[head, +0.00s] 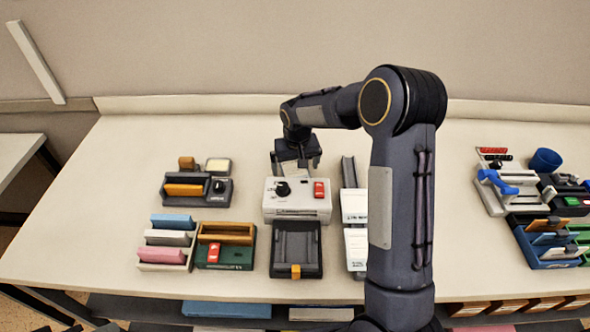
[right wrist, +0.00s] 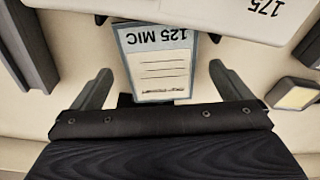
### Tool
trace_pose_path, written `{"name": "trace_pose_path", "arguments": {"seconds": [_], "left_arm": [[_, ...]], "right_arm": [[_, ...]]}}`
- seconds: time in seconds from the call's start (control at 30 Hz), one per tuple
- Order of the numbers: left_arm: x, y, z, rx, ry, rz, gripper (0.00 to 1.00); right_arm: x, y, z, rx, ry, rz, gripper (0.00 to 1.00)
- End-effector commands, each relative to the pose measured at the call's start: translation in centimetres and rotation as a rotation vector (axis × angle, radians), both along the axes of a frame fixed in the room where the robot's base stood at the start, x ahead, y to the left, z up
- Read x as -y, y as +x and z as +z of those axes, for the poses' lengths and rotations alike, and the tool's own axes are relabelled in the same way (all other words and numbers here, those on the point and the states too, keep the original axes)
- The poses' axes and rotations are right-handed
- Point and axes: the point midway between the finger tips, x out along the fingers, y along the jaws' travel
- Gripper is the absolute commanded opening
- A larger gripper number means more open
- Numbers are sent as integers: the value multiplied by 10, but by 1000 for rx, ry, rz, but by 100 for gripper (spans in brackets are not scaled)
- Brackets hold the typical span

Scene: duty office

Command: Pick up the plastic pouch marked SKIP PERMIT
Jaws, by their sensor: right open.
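A flat pouch (right wrist: 158,65) with a blue-grey edge and a white panel shows in the right wrist view. Its panel reads 125 MIC upside down, with several ruled lines; the small print near its lower edge is too small to read, so I cannot confirm SKIP PERMIT. My right gripper (right wrist: 160,82) is open, with one finger on each side of the pouch and gaps between. In the head view the right gripper (head: 297,157) points down just behind the white machine (head: 297,208), and a pale bit of the pouch (head: 290,168) shows under it. My left gripper is not in view.
The white machine (right wrist: 225,15), marked 175, is close in front of the pouch. A dark upright rail (right wrist: 28,45) and a cream-topped block (right wrist: 296,97) flank the gripper. Black, green and pink-blue holders crowd the front left; trays stand far right. The table behind is clear.

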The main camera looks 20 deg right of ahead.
Motion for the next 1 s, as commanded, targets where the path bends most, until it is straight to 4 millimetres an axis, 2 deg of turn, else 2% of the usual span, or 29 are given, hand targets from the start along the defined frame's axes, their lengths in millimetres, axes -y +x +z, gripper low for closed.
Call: {"name": "trace_pose_path", "arguments": {"seconds": [0.07, 0.4, 0.47, 0.5, 0.77, 0.87, 1.0], "left_arm": [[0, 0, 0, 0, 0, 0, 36], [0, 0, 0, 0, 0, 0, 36], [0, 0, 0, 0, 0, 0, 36], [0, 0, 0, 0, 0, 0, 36], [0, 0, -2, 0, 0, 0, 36], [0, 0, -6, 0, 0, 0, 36], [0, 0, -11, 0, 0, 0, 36]], "right_arm": [[0, 0, 0, 0, 0, 0, 94], [0, 0, 1, 0, 0, 0, 51], [0, 0, 1, 0, 0, 0, 50], [0, 0, 1, 0, 0, 0, 47], [0, 1, 6, 3, 0, 0, 47], [0, 1, 19, 6, 0, -1, 47], [0, 1, 48, 7, 0, 0, 47]]}}
